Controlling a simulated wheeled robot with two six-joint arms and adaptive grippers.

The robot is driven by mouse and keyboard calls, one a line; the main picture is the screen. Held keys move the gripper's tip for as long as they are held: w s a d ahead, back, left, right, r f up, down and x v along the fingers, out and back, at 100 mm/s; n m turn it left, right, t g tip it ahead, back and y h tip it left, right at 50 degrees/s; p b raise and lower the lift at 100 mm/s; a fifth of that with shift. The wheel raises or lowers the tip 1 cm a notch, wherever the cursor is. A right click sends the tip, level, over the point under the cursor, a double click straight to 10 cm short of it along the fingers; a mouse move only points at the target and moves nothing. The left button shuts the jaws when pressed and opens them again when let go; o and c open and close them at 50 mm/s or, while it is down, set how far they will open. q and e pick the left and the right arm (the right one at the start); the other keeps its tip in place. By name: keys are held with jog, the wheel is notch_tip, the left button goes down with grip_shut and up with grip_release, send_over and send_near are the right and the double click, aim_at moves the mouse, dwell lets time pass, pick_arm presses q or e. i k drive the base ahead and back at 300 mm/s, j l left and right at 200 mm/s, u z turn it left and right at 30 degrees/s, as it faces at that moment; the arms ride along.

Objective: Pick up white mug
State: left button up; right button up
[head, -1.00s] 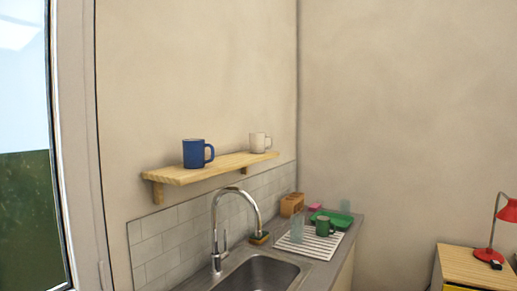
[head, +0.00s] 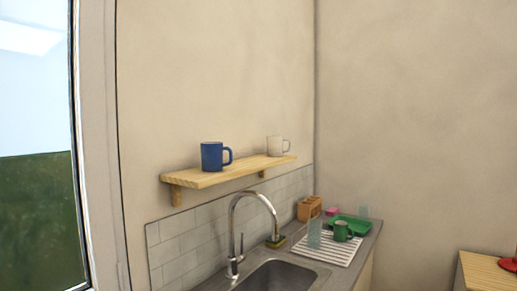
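The white mug (head: 275,146) stands upright at the far right end of the wooden wall shelf (head: 205,180), its handle toward the right. A larger-looking blue mug (head: 212,156) stands on the nearer left end of the same shelf, handle also to the right. Clear shelf lies between the two mugs. Neither of my grippers shows in the head view.
Below the shelf are a curved metal faucet (head: 235,228) and a sink (head: 280,276). A green mug (head: 342,231), glasses and a green tray (head: 357,223) sit by the white drying mat (head: 338,250). A window (head: 35,150) is at left, a wooden-topped cabinet (head: 487,272) at right.

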aim_at(275, 143)
jog(key=i+l+u, duration=0.2)
jog(key=l+u, duration=0.3)
jog(key=l, duration=0.35)
jog(key=l+u, duration=0.5)
jog(key=l, duration=0.4)
